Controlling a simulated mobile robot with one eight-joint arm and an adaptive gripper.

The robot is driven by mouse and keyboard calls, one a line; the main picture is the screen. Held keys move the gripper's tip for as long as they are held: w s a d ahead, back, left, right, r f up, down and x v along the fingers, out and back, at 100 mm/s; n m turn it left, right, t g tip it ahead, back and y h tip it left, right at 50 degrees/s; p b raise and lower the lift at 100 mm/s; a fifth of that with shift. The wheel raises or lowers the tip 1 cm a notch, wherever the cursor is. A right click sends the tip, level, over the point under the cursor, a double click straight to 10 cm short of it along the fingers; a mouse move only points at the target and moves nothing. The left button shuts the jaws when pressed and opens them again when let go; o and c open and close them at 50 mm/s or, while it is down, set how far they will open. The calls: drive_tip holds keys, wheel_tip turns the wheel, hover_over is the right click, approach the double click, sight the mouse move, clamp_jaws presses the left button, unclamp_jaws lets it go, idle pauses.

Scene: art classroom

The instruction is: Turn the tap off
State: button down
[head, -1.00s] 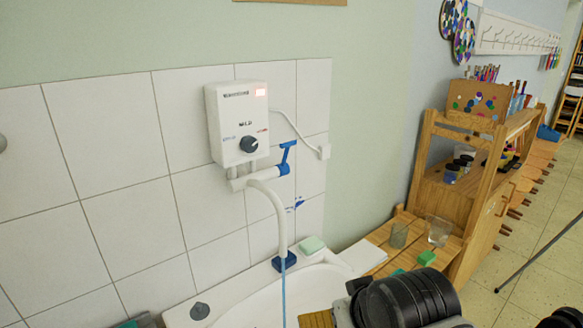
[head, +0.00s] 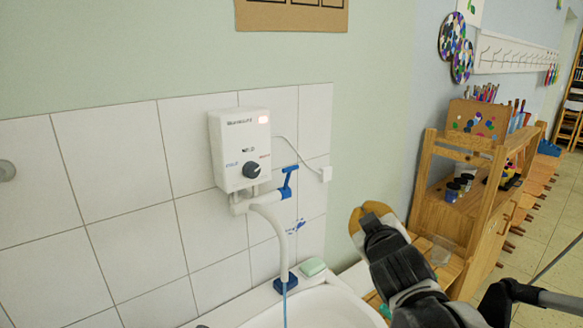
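The tap is a white curved spout (head: 275,228) under a white wall water heater (head: 238,150). Its blue lever (head: 289,182) points up, with its top bent to the right. A thin blue stream of water (head: 285,308) runs from the blue nozzle (head: 286,282) into the white sink (head: 315,308). My gripper (head: 366,212) is at the end of my dark arm, right of the lever and apart from it. A tan, wood-like piece shows beside the gripper; I cannot tell what it is. The fingers cannot be made out.
A green and white sponge (head: 313,266) lies on the sink's back rim. A wooden shelf unit (head: 447,218) with jars and brushes stands to the right. White tiles (head: 130,235) back the sink. The space between my gripper and the lever looks free.

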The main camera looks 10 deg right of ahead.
drive_tip(key=w+r+n+t+y+p, duration=0.2)
drive_tip(key=w+r+n+t, duration=0.2)
drive_tip(key=w+r+n, duration=0.15)
drive_tip(key=n+g+y+p, duration=0.1)
drive_tip(key=n+y, duration=1)
drive_tip(key=n, duration=0.3)
approach(289, 168)
drive_tip(key=shift+h, duration=0.3)
drive_tip(key=b+x, duration=0.1)
drive_tip(key=x, duration=0.6)
drive_tip(key=shift+w+a+r, duration=0.2)
drive_tip(key=shift+w, duration=0.15)
drive_tip(key=w, duration=0.1)
drive_tip(key=w+a+r, duration=0.1)
drive_tip(key=w, duration=0.1)
drive_tip(key=shift+w+a+r, duration=0.25)
drive_tip(key=shift+a+r, duration=0.05)
drive_tip(key=shift+r, duration=0.05)
